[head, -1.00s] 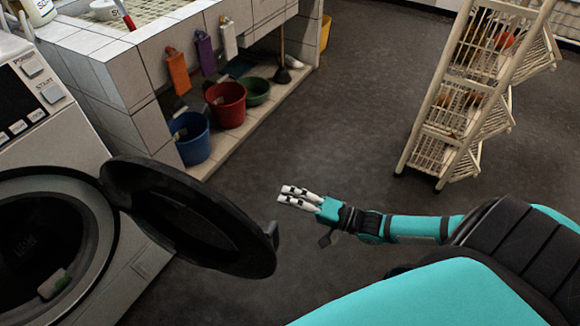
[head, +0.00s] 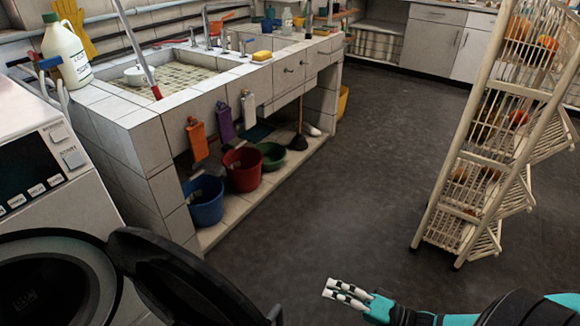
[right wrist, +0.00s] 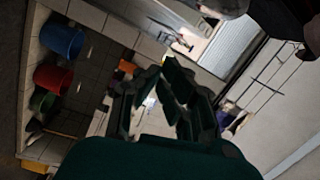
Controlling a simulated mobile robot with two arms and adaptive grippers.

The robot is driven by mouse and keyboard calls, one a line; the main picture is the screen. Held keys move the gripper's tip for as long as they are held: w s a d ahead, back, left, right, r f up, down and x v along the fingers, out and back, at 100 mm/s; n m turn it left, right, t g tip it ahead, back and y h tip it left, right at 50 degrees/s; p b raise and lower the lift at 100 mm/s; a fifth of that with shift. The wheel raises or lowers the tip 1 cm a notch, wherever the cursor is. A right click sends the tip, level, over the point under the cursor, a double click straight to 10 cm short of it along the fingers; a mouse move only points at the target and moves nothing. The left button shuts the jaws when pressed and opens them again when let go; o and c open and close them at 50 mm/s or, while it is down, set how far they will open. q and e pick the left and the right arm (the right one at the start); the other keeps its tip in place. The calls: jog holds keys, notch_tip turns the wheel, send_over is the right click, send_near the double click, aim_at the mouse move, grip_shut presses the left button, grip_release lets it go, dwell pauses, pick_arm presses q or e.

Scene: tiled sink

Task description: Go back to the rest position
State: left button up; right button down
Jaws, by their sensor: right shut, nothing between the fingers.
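My right gripper (head: 346,293) is low in the head view, right of the open washing machine door. Its white fingers point left and it is shut with nothing in it. It hangs over the dark floor, apart from everything around it. In the right wrist view its dark fingers (right wrist: 172,95) show in the middle, with the sink area behind them. My left gripper is outside both views.
The washing machine (head: 50,190) stands at the left with its round door (head: 185,280) open towards my right gripper. The tiled sink counter (head: 125,125) has blue, red (head: 243,168) and green buckets beneath. A white rack (head: 480,150) stands at the right. The floor between is clear.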

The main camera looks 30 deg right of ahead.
jog(key=s+a+f+n+g+h, duration=0.1)
jog(key=a+f+n+g+h, duration=0.25)
jog(key=f, duration=0.85)
jog(key=s+a+f+n+g+h, duration=0.1)
jog(key=a+f+n+g+h, duration=0.25)
jog(key=f, duration=0.85)
jog(key=s+a+f+n+g+h, duration=0.2)
jog(key=s+f+n+g+h, duration=0.15)
jog(key=s+f+g, duration=0.5)
pick_arm(q)
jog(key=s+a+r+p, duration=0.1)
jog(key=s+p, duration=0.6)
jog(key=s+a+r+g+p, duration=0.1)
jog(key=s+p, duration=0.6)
jog(key=p, duration=0.1)
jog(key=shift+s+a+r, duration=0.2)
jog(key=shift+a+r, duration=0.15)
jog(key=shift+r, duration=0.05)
pick_arm(e)
jog(key=s+d+r, duration=0.1)
jog(key=s+r, duration=0.1)
jog(key=s, duration=0.6)
jog(key=s+d+r, duration=0.2)
jog(key=s, duration=0.6)
jog(key=shift+s+r+t, duration=0.2)
jog(key=shift+s+t, duration=0.15)
jog(key=shift+t, duration=0.1)
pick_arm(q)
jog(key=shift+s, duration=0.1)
